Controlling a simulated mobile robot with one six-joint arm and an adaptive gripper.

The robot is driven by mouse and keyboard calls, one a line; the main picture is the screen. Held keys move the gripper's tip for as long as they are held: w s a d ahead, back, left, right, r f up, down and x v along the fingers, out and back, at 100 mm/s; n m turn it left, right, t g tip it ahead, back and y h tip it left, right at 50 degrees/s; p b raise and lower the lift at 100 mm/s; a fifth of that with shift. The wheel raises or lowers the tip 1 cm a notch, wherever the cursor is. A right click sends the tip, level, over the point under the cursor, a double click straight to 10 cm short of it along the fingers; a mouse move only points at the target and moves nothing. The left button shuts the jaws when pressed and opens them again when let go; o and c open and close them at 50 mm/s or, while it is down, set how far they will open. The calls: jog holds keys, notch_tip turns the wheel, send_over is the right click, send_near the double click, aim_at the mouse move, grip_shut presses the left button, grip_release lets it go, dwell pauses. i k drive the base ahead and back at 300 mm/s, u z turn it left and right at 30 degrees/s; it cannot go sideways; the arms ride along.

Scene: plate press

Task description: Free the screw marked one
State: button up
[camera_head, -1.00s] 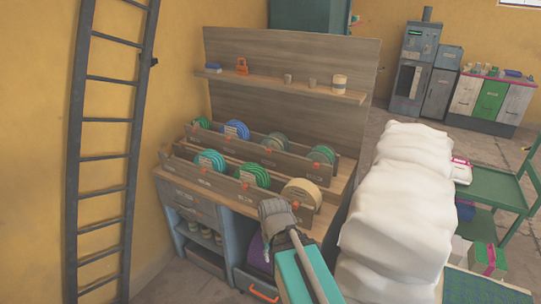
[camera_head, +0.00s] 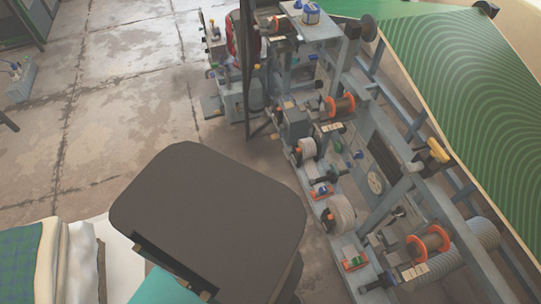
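A grey metal machine frame (camera_head: 385,150) with rollers and spools fills the right half of the view. I cannot make out a screw marked one or read any number on it. Small pale label plates (camera_head: 413,272) sit on the frame, too small to read. A yellow-orange handle-like part (camera_head: 438,152) is on its right side.
Orange-flanged spools (camera_head: 428,242) and pale rollers (camera_head: 338,213) stick out of the machine. A green patterned sheet (camera_head: 455,75) slopes along its right side. A dark upright post (camera_head: 246,70) stands at its far end. Cracked concrete floor (camera_head: 130,110) is open on the left.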

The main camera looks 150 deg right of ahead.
aim_at(287, 154)
jog(key=z, duration=2.6)
jog(key=i, duration=0.1)
jog(key=z, duration=3)
